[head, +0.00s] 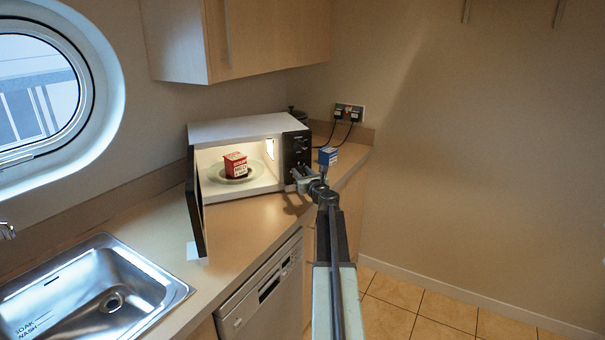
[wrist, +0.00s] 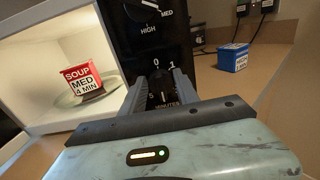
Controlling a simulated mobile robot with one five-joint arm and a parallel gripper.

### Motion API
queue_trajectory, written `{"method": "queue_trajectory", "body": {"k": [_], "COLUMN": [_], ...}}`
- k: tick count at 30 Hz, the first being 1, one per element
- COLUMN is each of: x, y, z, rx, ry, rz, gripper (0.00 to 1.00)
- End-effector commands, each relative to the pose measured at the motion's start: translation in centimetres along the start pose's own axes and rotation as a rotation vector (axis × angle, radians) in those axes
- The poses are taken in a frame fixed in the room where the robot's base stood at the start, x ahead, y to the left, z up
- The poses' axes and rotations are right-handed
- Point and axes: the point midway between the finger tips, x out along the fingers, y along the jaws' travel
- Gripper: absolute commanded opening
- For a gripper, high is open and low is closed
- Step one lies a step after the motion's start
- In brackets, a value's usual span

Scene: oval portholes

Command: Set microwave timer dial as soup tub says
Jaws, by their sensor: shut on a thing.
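The microwave (head: 235,128) stands on the counter with its door (head: 196,205) swung open. The red soup tub (head: 235,165) sits on the glass plate inside; in the wrist view the tub (wrist: 82,80) reads "SOUP MED 4 MIN". The black control panel (wrist: 150,45) has an upper dial (wrist: 150,4) whose pointer is toward "MED". Below it is the timer dial (wrist: 160,99), marked "MINUTES", with 0, 1 and 5 legible around it. My gripper (wrist: 160,90) is shut on the timer dial; its fingers hide part of the dial and scale, so its exact setting is unclear.
A blue tub (wrist: 232,57) stands on the counter right of the microwave; its lettering is too small to read. Plugs and cables (head: 348,112) are at the wall behind. A sink (head: 95,290) is at the left.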

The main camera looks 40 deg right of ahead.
Motion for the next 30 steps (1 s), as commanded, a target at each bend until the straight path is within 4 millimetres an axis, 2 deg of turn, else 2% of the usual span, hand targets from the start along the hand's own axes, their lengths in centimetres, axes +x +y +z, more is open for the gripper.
{"method": "queue_trajectory", "body": {"k": [5, 6, 8, 17, 20, 23, 30], "x": [0.0, 0.0, 0.0, -0.1, -0.6, -2.0, -6.7], "y": [0.1, 0.1, 0.1, 0.1, 0.1, 0.1, 0.2], "z": [-0.1, -0.1, 0.0, 0.0, 0.0, 0.0, 0.0], "rx": [-0.002, -0.002, -0.002, -0.002, -0.002, -0.002, -0.002], "ry": [0.001, 0.001, 0.001, 0.0, 0.0, 0.0, 0.0], "rz": [0.003, 0.003, 0.002, 0.001, 0.0, -0.001, 0.0], "gripper": [0.0, 0.45, 0.58, 0.58, 0.58, 0.58, 0.58]}}
